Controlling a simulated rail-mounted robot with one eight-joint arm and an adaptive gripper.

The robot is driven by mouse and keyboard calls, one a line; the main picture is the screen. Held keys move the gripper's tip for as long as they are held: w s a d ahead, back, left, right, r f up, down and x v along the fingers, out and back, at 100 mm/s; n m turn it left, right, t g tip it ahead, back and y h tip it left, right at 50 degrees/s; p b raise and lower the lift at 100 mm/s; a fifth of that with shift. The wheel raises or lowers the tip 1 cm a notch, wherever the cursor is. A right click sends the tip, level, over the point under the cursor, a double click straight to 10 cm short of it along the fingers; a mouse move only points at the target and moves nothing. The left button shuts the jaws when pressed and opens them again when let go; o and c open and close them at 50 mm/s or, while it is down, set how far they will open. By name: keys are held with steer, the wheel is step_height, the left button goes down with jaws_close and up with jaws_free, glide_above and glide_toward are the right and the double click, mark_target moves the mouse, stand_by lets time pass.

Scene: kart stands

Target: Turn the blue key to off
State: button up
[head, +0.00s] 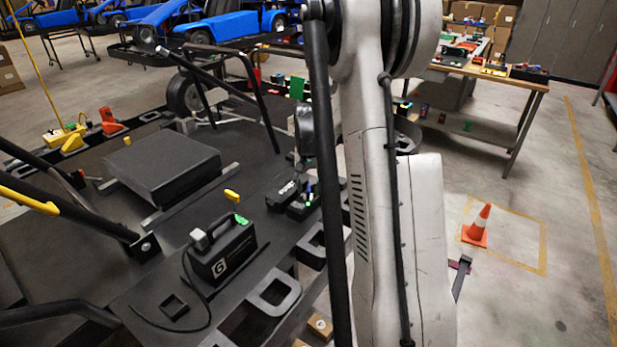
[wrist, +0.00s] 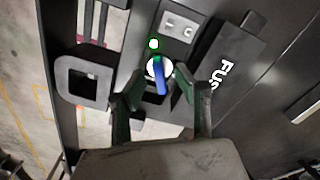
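The blue key (wrist: 160,78) sits in a round white switch face in the wrist view. Its handle runs nearly straight up and down in that picture. My gripper (wrist: 160,85) is open, with one dark green finger on each side of the key. A gap shows between the key and each finger, so I cannot see contact. In the head view a small dark box (head: 300,210) with bits of green and blue on top stands by the deck edge; the key is too small to make out clearly there.
A black box marked FUSE (wrist: 228,62) lies right of the key, and a grey socket plate (wrist: 178,27) above it. In the head view a black battery-like box (head: 222,250) with a cable and a larger flat black box (head: 162,165) occupy the deck. An orange cone (head: 477,226) stands on the floor.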

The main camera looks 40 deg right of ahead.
steer(key=shift+f, duration=0.55)
jaws_close()
steer(key=n+b, duration=0.2)
steer(key=n, duration=0.3)
steer(key=shift+f, duration=0.1)
steer(key=shift+n, duration=0.5)
